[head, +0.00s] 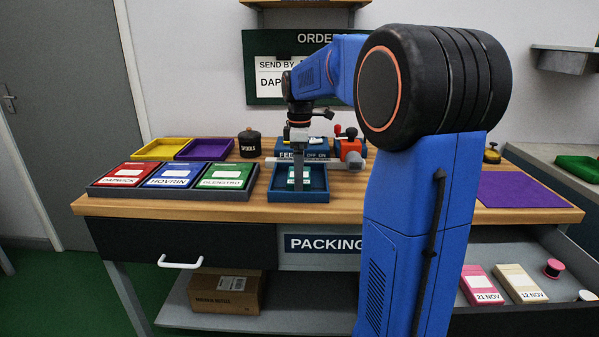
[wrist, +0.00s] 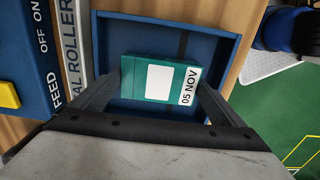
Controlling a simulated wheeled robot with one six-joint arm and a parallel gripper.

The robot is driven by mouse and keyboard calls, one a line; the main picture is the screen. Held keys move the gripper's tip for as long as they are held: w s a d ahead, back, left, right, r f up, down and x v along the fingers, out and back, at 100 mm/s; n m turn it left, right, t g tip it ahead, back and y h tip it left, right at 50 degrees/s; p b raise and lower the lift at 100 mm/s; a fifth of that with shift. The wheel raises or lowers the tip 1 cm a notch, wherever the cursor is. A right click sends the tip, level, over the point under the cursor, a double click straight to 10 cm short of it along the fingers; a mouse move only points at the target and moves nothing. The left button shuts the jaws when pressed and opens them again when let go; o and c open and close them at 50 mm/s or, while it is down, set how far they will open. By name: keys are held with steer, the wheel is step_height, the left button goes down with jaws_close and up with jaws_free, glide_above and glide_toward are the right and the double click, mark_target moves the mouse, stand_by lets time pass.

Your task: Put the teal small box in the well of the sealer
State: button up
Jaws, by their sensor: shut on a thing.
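The teal small box (wrist: 160,82) has a white label and a date strip reading 05 NOV. My gripper (wrist: 160,88) is shut on it, one finger at each side. The box is over or inside the blue well (wrist: 228,42) of the sealer; I cannot tell whether it touches the floor of the well. In the head view the teal box (head: 298,180) shows below my gripper (head: 299,172), within the outline of the well (head: 284,196). The sealer's blue body (wrist: 28,62) with FEED and ON/OFF lettering and the seal roller lies beside the well.
A purple mat (head: 520,190) lies at the right. An open drawer (head: 530,312) holds pink and cream boxes.

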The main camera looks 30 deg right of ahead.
steer(key=o, duration=0.8)
steer(key=shift+f, duration=0.1)
step_height(320, 180, up, 12)
steer(key=s+a+f+m+t, duration=0.1)
steer(key=s+a+f+m, duration=0.2)
steer(key=s+a, duration=0.35)
steer(key=s+a+f+m+t, duration=0.1)
steer(key=s+a+f+m, duration=0.2)
steer(key=s, duration=0.6)
steer(key=s+a+f+m+t, duration=0.1)
steer(key=s+a+f+m, duration=0.1)
steer(key=s+f, duration=0.5)
steer(key=s+a+f+m+t, duration=0.1)
steer(key=s+a+f+m, duration=0.2)
steer(key=s+f, duration=0.4)
steer(key=shift+s+a+f+t, duration=0.35)
steer(key=shift+a+t, duration=0.05)
steer(key=shift+a, duration=0.25)
